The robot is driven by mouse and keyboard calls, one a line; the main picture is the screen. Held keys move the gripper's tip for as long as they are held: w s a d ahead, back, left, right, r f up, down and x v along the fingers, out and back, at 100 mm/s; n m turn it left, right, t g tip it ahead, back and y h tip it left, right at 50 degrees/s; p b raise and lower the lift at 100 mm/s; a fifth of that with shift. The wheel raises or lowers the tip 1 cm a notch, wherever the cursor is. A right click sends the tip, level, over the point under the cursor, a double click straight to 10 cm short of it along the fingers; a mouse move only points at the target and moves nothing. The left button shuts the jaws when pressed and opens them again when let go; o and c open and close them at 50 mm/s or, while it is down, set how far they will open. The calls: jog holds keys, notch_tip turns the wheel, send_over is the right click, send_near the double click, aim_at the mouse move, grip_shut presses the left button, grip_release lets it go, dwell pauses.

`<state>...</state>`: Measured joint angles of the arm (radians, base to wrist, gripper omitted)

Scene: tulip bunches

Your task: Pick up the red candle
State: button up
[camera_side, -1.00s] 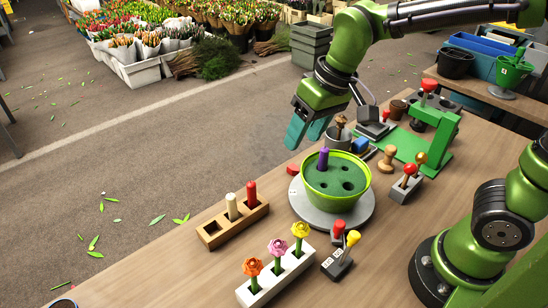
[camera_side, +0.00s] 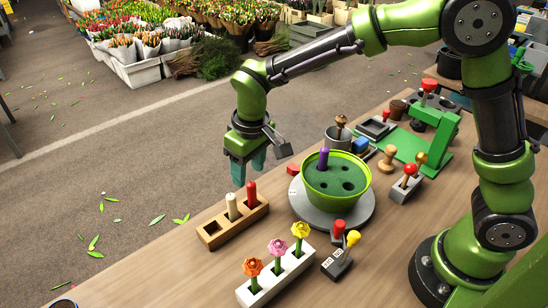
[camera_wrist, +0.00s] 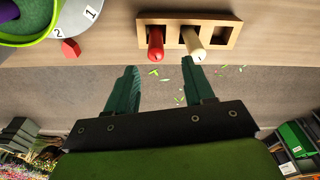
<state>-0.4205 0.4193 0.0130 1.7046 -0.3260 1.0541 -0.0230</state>
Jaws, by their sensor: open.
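The red candle (camera_side: 251,194) stands upright in a wooden holder (camera_side: 213,236) near the table's far edge; it also shows in the wrist view (camera_wrist: 155,44). A cream candle (camera_side: 232,206) stands in the slot beside it, and the end slot is empty. My gripper (camera_side: 248,176) is open and empty, pointing down close to the candles. In the wrist view its two teal fingers (camera_wrist: 160,88) are spread apart, with the red candle showing beyond and between them and the cream candle near the right fingertip.
A green bowl (camera_side: 310,200) with a purple peg stands on a grey turntable (camera_side: 330,224) right of the holder. A white block (camera_side: 246,292) with three flowers and a lever box (camera_side: 338,262) stand in front. Left of the holder lies the table edge.

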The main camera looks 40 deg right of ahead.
aim_at(251, 183)
jog(key=shift+w+d+f, duration=0.1)
jog(key=shift+f, duration=1.7)
jog(key=shift+w+d+f, duration=0.1)
jog(key=shift+f, duration=1.65)
jog(key=shift+c, duration=0.5)
grip_shut()
